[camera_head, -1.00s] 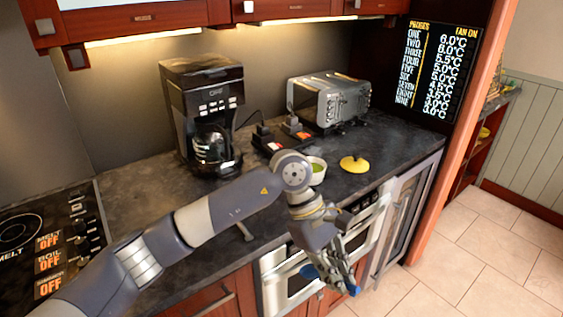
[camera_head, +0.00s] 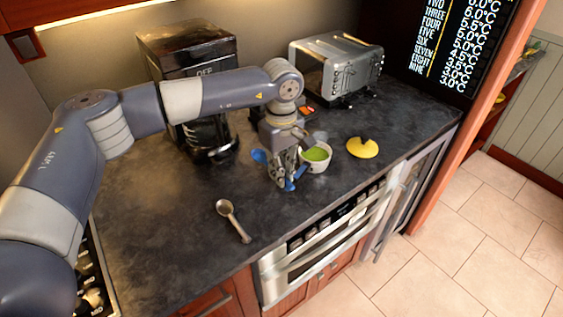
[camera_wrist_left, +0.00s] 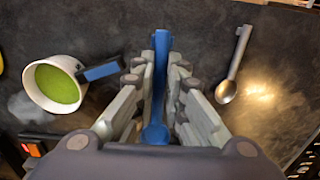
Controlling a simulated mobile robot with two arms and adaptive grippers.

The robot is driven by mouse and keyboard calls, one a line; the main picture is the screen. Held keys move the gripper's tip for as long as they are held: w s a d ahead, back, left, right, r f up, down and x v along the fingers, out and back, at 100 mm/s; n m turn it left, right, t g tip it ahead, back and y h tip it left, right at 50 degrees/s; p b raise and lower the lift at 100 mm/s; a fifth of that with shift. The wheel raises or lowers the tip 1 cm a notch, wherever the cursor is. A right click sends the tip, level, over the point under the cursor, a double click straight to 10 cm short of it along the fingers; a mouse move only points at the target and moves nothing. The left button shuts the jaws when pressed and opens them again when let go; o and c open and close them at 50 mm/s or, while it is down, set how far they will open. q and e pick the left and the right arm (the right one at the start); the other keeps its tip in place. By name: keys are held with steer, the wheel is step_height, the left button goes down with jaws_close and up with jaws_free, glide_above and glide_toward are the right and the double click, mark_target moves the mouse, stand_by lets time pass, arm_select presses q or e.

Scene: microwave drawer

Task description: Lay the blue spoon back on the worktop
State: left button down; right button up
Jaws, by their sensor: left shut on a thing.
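The blue spoon (camera_wrist_left: 161,50) is held between the fingers of my left gripper (camera_head: 283,183). In the left wrist view its handle points up the picture and its bowl lies low between the fingers. In the head view the bowl (camera_head: 258,156) shows left of the fingers and the handle end (camera_head: 290,185) at the fingertips. The gripper is low over the dark worktop (camera_head: 165,215), just left of a white cup. I cannot tell whether the spoon touches the worktop. My right gripper is not in view.
The white cup (camera_head: 318,163) with green contents stands close by, a dark blue piece sticking out from it. A yellow lid (camera_head: 362,149) lies right of it. A metal spoon (camera_head: 231,215) lies front left. A coffee maker (camera_head: 190,60) and toaster (camera_head: 340,70) stand behind.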

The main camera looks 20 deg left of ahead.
arm_select(q)
steer(key=shift+s+f+b, duration=0.25)
steer(key=shift+f+b, duration=0.25)
steer(key=shift+f, duration=0.7)
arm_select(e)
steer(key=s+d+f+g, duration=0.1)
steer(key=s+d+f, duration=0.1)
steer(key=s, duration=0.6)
arm_select(q)
steer(key=b, duration=0.2)
glide_above(281, 204)
step_height(281, 204, down, 4)
steer(key=shift+f, duration=0.25)
steer(key=shift+f+b, duration=0.8)
steer(key=shift+b, duration=0.05)
steer(key=shift+f, duration=0.2)
steer(key=shift+r, duration=0.1)
steer(key=shift+f+b, duration=0.25)
steer(key=shift+b, duration=0.15)
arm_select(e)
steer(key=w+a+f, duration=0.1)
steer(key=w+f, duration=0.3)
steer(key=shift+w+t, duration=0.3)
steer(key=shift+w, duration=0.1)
